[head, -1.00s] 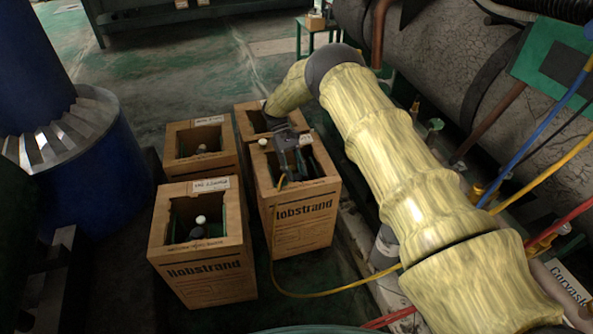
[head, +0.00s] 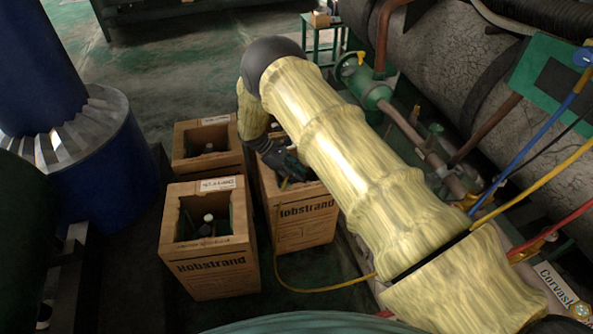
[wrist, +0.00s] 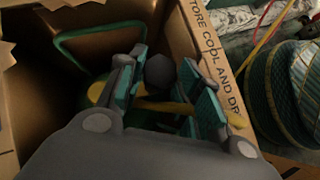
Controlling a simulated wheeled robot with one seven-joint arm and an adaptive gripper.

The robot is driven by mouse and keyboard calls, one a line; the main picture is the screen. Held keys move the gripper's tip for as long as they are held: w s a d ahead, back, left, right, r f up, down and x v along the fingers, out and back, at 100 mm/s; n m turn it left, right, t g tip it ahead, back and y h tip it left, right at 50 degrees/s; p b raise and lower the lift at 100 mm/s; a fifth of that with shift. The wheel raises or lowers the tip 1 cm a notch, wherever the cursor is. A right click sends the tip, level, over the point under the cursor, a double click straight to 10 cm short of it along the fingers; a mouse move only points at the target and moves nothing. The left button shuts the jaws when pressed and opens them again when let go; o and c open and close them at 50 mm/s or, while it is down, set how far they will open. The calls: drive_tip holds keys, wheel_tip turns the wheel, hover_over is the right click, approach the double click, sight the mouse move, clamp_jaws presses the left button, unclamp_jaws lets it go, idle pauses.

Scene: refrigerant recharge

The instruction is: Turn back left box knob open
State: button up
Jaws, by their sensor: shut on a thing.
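The back left box (head: 184,150) is open cardboard with a bottle top (head: 209,147) showing inside, and my gripper is away from it. My gripper (head: 287,168) reaches down into the front right box (head: 305,222). In the wrist view, its fingers (wrist: 165,88) are closed around a dark round knob (wrist: 160,70) inside a cardboard box (wrist: 205,55). A yellow hose end (wrist: 160,104) lies just below the knob. A green bar handle (wrist: 75,35) stands beside it. The knob's lower part is hidden by the fingers.
The front left box (head: 212,278) holds a bottle with a pale cap (head: 208,218). A yellow hose (head: 320,287) runs from the front right box along the floor. A large pipe with a green valve (head: 372,92) lies to the right, and a blue column (head: 85,165) to the left.

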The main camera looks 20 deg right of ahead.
drive_tip(key=shift+s+d+n+t+p, duration=0.15)
drive_tip(key=shift+n+t+p, duration=0.2)
drive_tip(key=shift+n, duration=0.25)
drive_tip(key=o, duration=0.7)
drive_tip(key=shift+o, duration=0.2)
drive_tip(key=v, duration=1.2)
drive_tip(key=shift+f, duration=0.2)
